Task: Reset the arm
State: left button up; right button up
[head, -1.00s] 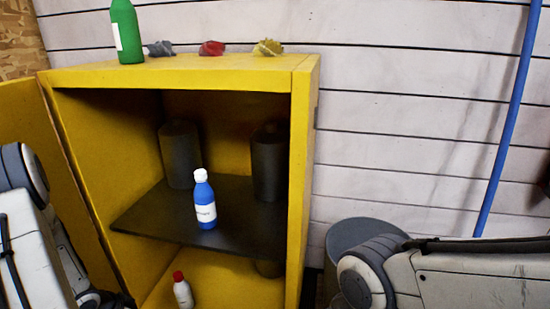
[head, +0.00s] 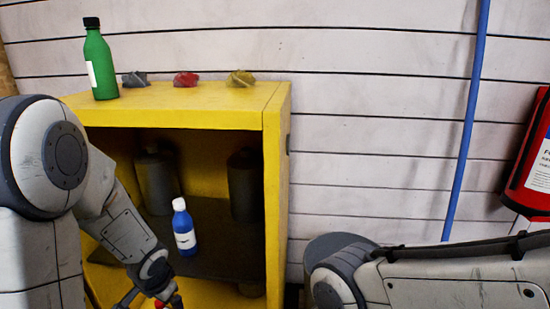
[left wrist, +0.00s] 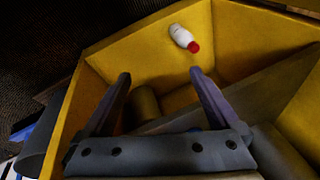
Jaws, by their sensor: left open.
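My left gripper (head: 150,301) is low at the front of the yellow cabinet (head: 277,180) in the head view, partly cut off by the bottom edge. In the left wrist view its two fingers (left wrist: 160,76) are spread apart with nothing between them. A white bottle with a red cap (left wrist: 182,37) lies beyond the fingertips in that view, apart from them, near a yellow cabinet wall. A blue bottle with a white label (head: 184,228) stands upright on the dark shelf (head: 220,262). My right arm shows at the lower right, but its gripper is out of view.
A green bottle (head: 99,62) and grey (head: 135,78), red (head: 186,79) and yellow (head: 240,78) crumpled pieces are on the cabinet top. Dark canisters (head: 245,185) stand at the shelf's back. A blue pole (head: 467,120) and red extinguisher (head: 530,165) are at the right.

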pick_arm(q)
jog(key=s+d+r+m+g+h+p, duration=0.1)
jog(key=s+d+r, duration=0.2)
jog(key=d+r, duration=0.3)
jog(key=s+d+r+p, duration=0.2)
jog(key=s+d+r, duration=0.2)
jog(key=d, duration=0.4)
jog(key=s+d+r+m+g+h+p, duration=0.1)
jog(key=s+d+r, duration=0.25)
jog(key=s, duration=0.25)
jog(key=s+d+r+m+g+h+p, duration=0.1)
jog(key=s+d+r, duration=0.1)
jog(key=s+d, duration=0.35)
notch_tip(320, 180, up, 38)
jog(key=s+p, duration=0.1)
jog(key=p, duration=3.6)
jog(key=shift+s+a+r+p, duration=0.15)
jog(key=shift+a+p, duration=0.15)
jog(key=shift+p, duration=0.1)
pick_arm(e)
notch_tip(320, 180, up, 44)
